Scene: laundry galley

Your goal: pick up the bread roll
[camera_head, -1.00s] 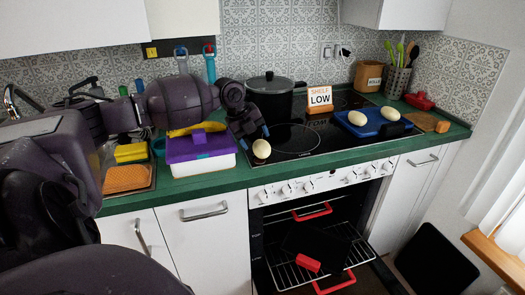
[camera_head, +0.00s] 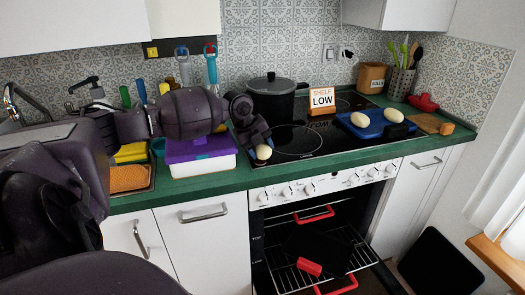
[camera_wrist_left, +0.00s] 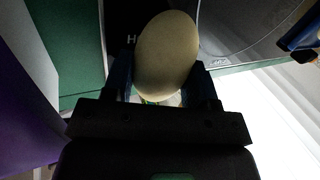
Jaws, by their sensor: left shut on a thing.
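A pale, round bread roll (camera_head: 263,153) is at the front left corner of the black stovetop, by the green counter edge. My left gripper (camera_head: 259,148) reaches down over it from the left and is shut on it. In the left wrist view the roll (camera_wrist_left: 167,55) sits between the two blue fingertips, one on each side. Two similar pale rolls (camera_head: 360,119) lie on a blue tray (camera_head: 372,132) at the right of the stovetop. My right gripper is not in view.
A white box with a purple lid (camera_head: 201,147) stands just left of the gripper. A black pot (camera_head: 271,97) and a "SHELF LOW" sign (camera_head: 322,101) stand behind. Below, the oven is open with a rack (camera_head: 338,258) showing. The stovetop's middle is clear.

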